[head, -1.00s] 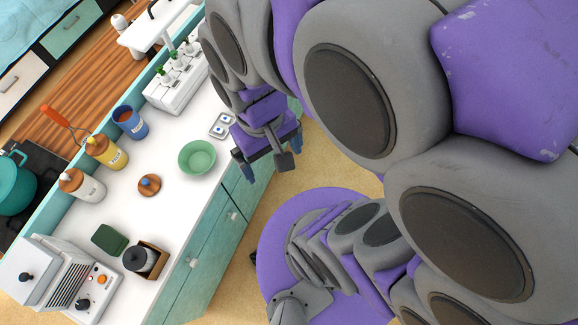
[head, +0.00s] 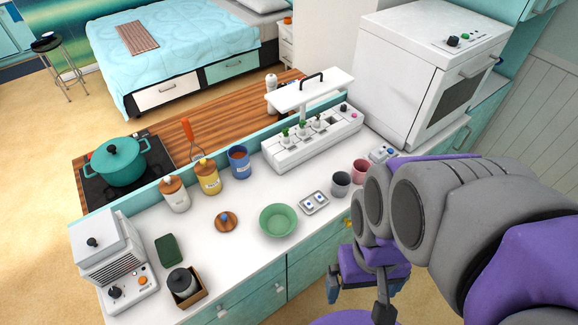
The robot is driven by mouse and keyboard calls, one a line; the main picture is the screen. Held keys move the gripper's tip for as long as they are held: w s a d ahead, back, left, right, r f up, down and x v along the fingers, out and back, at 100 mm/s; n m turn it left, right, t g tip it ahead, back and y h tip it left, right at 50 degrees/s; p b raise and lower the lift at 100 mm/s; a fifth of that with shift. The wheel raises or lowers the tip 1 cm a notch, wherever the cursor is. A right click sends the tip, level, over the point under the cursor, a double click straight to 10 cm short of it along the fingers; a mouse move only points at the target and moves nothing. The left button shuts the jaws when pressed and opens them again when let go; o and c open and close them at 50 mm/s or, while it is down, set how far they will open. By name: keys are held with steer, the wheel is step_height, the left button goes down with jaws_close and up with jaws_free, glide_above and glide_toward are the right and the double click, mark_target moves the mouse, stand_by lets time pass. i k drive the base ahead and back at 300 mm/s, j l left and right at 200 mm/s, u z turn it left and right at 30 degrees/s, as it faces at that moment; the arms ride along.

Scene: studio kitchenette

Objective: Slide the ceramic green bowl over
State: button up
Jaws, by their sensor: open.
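The green ceramic bowl (head: 278,220) stands upright and empty on the white counter (head: 238,262), near its front edge. My gripper (head: 362,290) is in front of the counter, to the right of the bowl and lower in the picture. It is open and apart from the bowl. Its fingers point down past the counter's front, and part of the gripper is hidden by its own links.
A wooden lid with a blue knob (head: 227,222) lies left of the bowl. A switch plate (head: 314,202) and a grey cup (head: 341,184) stand to its right. A white planter box (head: 312,138) and a blue canister (head: 239,162) stand behind. Bare counter lies between them.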

mark_target(276, 219)
steer(key=z, duration=0.5)
steer(key=k+j+z, duration=0.15)
steer(key=z, duration=0.3)
steer(key=k+j+z, duration=0.15)
steer(key=j+z, duration=0.25)
steer(key=k+z, duration=0.2)
steer(key=z, duration=0.25)
steer(key=k+j, duration=0.2)
steer(key=k, duration=0.15)
steer(key=k+j, duration=0.2)
steer(key=k, duration=0.15)
